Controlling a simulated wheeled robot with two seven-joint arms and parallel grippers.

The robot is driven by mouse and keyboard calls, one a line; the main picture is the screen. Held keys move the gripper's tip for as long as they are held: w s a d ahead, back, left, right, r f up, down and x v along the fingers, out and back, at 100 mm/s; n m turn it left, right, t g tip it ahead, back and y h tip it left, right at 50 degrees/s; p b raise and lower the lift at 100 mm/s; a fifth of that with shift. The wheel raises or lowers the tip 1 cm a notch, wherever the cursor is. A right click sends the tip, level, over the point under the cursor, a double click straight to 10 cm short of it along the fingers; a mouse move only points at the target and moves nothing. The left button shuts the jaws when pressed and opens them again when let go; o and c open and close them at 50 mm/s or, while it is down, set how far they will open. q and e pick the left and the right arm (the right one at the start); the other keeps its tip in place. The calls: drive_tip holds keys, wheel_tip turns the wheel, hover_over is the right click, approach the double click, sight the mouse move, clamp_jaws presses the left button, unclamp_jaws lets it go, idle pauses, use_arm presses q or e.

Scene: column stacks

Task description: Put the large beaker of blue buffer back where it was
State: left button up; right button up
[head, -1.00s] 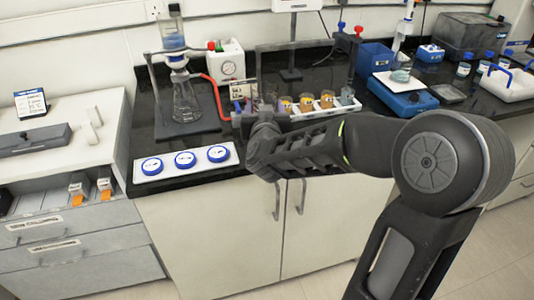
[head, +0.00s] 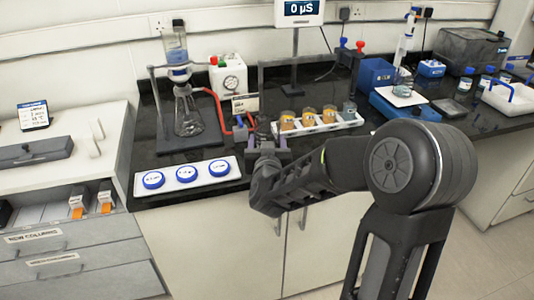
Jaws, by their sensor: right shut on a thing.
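My right gripper (head: 264,143) is at the front edge of the black bench, left of the white tray. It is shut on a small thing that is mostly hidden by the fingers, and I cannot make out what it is. A glass beaker with pale blue-grey content (head: 349,110) stands at the right end of the tray (head: 318,129). Another glass vessel with a bluish tint (head: 402,87) stands on the blue device at the back right. I cannot tell which of these is the large beaker of blue buffer. My left gripper is not in view.
Several amber-filled beakers (head: 309,117) stand in the tray. A clamped column with blue liquid (head: 177,52) stands above a flask (head: 188,112) at the left. A white strip with blue discs (head: 186,176) lies at the front left. A display (head: 299,10) reads 0 µS.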

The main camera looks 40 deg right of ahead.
drive_tip(key=shift+f, duration=0.1)
drive_tip(key=shift+f, duration=1.75)
drive_tip(key=shift+f+b, duration=0.2)
drive_tip(key=shift+b, duration=0.2)
drive_tip(key=o, duration=1.5)
drive_tip(key=shift+r, duration=0.1)
